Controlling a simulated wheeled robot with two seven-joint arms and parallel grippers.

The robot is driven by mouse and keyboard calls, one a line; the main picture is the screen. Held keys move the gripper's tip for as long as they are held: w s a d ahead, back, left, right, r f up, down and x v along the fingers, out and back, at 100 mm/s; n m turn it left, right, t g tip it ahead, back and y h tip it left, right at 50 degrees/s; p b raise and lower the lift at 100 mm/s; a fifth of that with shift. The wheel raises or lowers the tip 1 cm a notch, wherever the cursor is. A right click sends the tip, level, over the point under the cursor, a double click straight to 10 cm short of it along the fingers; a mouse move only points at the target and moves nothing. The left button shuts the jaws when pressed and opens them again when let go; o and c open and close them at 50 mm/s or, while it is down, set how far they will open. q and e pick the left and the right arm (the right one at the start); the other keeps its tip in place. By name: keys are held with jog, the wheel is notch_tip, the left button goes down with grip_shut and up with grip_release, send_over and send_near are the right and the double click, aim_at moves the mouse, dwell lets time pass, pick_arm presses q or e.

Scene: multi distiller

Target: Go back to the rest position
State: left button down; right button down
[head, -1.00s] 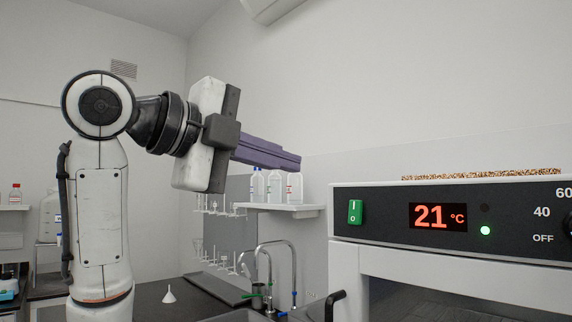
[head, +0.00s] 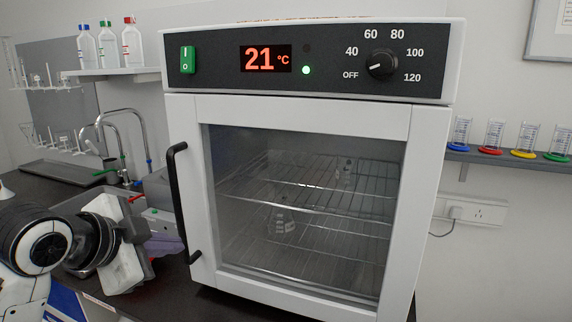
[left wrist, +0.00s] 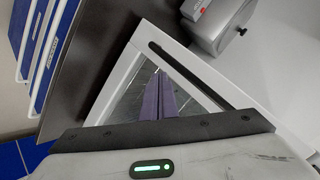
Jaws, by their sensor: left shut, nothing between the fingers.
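My left gripper (head: 166,246) is low at the left of the head view, beside the oven's handle side. Part of it is hidden behind its own wrist body. In the left wrist view its two purple fingers (left wrist: 159,98) lie together, shut with nothing between them. My right gripper is not in view.
The white oven (head: 184,200) stands on the dark bench with its glass door shut and its black handle (head: 177,205) at the left. A glass vessel (head: 283,226) is inside. A sink tap (head: 110,130) and a grey device (left wrist: 220,22) are near my left arm.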

pick_arm(q)
jog(key=s+f+n+g+y, duration=0.1)
jog(key=s+f+n+g, duration=0.15)
jog(key=s+f, duration=0.55)
jog(key=s+f+n+g, duration=0.1)
jog(key=s+f+n, duration=0.3)
jog(key=f, duration=0.9)
jog(key=s+a+f+n+g+y, duration=0.1)
jog(key=s+f+n, duration=0.15)
jog(key=s, duration=0.35)
jog(key=s+f+n+g, duration=0.1)
jog(key=s+f, duration=0.3)
jog(key=s, duration=0.3)
jog(key=s+a+f+n+g+y, duration=0.1)
jog(key=s+f+g, duration=0.1)
jog(key=s+f, duration=0.3)
jog(key=w+d+f+t+h, duration=0.1)
jog(key=d+f+t, duration=0.1)
jog(key=f, duration=0.3)
jog(key=w+d+f+t+h, duration=0.1)
jog(key=w+d+f+t, duration=0.1)
jog(key=f, duration=0.3)
jog(key=shift+w+d+f+t, duration=0.25)
jog(key=shift+d+f+t, duration=0.1)
jog(key=shift+d+t, duration=0.5)
